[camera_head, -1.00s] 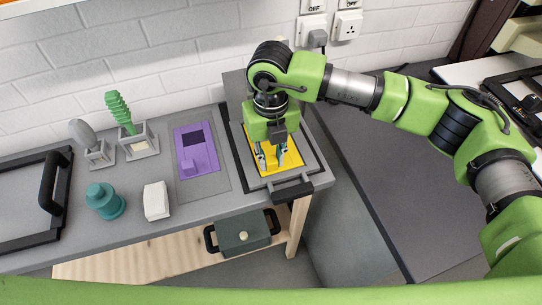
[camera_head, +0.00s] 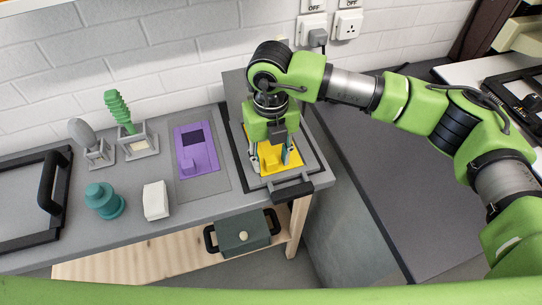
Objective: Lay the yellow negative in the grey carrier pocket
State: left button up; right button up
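The yellow negative (camera_head: 268,168) lies flat within the grey carrier (camera_head: 308,167), with a grey rim around it. From here it looks to be in the pocket, but its far edge is hidden behind my gripper. My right gripper (camera_head: 272,162) points straight down over the negative. Its fingers are spread on either side of the negative's middle, with nothing clearly held between them. I cannot tell whether the fingertips touch the negative. My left gripper is out of view.
A purple plate (camera_head: 203,158) lies on a grey mat left of the carrier. Further left are a white block (camera_head: 156,201), a teal knob (camera_head: 103,201), a green-handled brush (camera_head: 118,112) and a grey brush (camera_head: 83,133).

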jog(key=shift+r, duration=0.2)
jog(key=shift+r+p, duration=1.65)
jog(key=shift+r, duration=2.15)
jog(key=shift+r, duration=0.2)
notch_tip(320, 180, up, 12)
jog(key=shift+f, duration=0.2)
jog(key=shift+s+f, duration=0.1)
